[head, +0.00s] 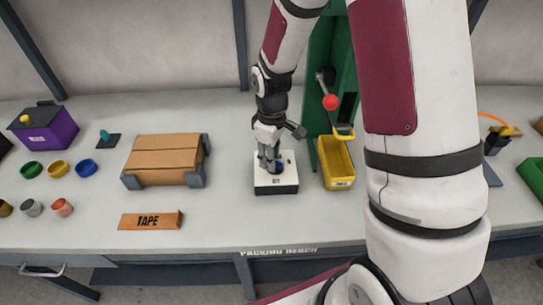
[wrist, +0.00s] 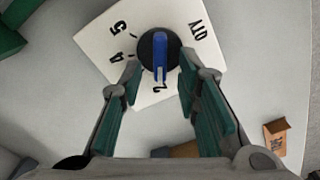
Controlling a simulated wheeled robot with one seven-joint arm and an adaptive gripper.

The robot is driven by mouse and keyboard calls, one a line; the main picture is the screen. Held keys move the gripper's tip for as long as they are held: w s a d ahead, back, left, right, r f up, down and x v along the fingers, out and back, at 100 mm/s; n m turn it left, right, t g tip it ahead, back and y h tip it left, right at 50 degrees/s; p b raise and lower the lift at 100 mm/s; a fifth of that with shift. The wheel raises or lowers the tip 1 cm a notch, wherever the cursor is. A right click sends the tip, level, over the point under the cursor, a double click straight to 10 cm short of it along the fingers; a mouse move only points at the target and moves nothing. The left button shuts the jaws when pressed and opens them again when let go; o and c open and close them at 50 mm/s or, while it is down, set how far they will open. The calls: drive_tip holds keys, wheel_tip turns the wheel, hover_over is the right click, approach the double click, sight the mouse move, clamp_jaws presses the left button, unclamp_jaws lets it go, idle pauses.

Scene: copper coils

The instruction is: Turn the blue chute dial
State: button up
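The blue chute dial (wrist: 160,52) is a blue bar handle on a round black knob. It sits on a white plate marked QTY with numbers, and the blue handle lies between my fingers' direction in the wrist view. In the head view the dial (head: 279,167) is partly hidden by my gripper, on a white box (head: 276,188) with a dark base. My gripper (wrist: 160,80) is open, with a green-padded finger to each side of the dial. No contact with the handle shows. My gripper (head: 270,162) points down over the box in the head view.
A green chute frame (head: 320,80) with a red-knobbed lever (head: 331,102) and a yellow bin (head: 337,165) stand close right of the dial box. A cardboard box (head: 163,157) and an orange TAPE block (head: 151,220) lie left. Bare bench separates them from the dial box.

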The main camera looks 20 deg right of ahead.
drive_tip(key=shift+f, duration=0.15)
clamp_jaws()
drive_tip(key=shift+m, duration=0.3)
drive_tip(key=m, duration=0.5)
drive_tip(key=shift+w+d, duration=0.2)
drive_tip(key=shift+d, duration=0.1)
drive_tip(key=m, duration=0.5)
drive_tip(key=shift+d+m+p, duration=0.25)
drive_tip(key=shift+m+p, duration=0.15)
drive_tip(key=m, duration=0.4)
drive_tip(key=m+p, duration=0.1)
drive_tip(key=m, duration=0.1)
drive_tip(key=shift+s+d, duration=0.2)
drive_tip(key=shift+d, duration=0.1)
drive_tip(key=m, duration=0.2)
drive_tip(key=m+p, duration=0.1)
drive_tip(key=m, duration=0.3)
drive_tip(key=shift+s+d+m+p, duration=0.2)
drive_tip(key=shift+s+m+p, duration=0.05)
drive_tip(key=shift+m+p, duration=0.05)
